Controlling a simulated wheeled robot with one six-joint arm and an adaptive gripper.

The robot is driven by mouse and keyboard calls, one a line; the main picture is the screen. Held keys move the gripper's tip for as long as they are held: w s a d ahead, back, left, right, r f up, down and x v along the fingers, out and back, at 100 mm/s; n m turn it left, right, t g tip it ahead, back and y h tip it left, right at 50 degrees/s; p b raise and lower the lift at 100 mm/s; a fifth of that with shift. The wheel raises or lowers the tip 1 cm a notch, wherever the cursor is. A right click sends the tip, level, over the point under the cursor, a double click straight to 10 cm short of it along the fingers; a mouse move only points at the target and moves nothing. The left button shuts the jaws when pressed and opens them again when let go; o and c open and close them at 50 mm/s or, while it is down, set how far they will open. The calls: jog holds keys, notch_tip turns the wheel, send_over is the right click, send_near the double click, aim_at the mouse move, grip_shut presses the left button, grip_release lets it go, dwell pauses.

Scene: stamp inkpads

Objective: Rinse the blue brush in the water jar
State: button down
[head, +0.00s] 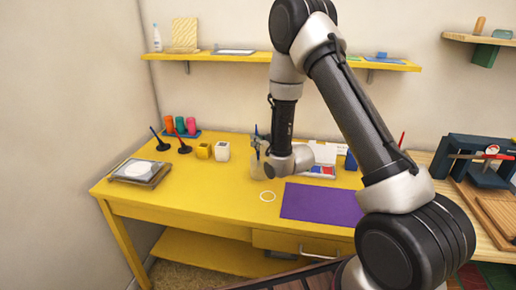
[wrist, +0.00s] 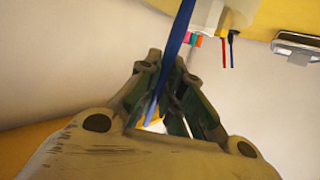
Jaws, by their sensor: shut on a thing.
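My gripper (head: 259,143) is shut on the blue brush, whose blue handle (wrist: 177,45) runs between the fingers in the wrist view. The handle's top (head: 256,129) sticks up above the gripper in the head view. The brush's lower end is hidden, so I cannot tell whether the bristles are inside the jar. In the wrist view my gripper (wrist: 165,95) covers what lies beneath it.
Stamps, colored bottles and an inkpad (head: 141,171) are farther left. A paint box (head: 320,171) is behind.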

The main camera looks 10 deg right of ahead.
jog(key=shift+w+a, duration=0.2)
jog(key=shift+a, duration=0.2)
jog(key=shift+s+d, duration=0.25)
jog(key=shift+d, duration=0.25)
jog(key=shift+s+d, duration=0.25)
jog(key=shift+d, duration=0.2)
jog(key=shift+w+a, duration=0.25)
jog(key=shift+a, duration=0.25)
jog(key=shift+w+a, duration=0.25)
jog(key=shift+a, duration=0.2)
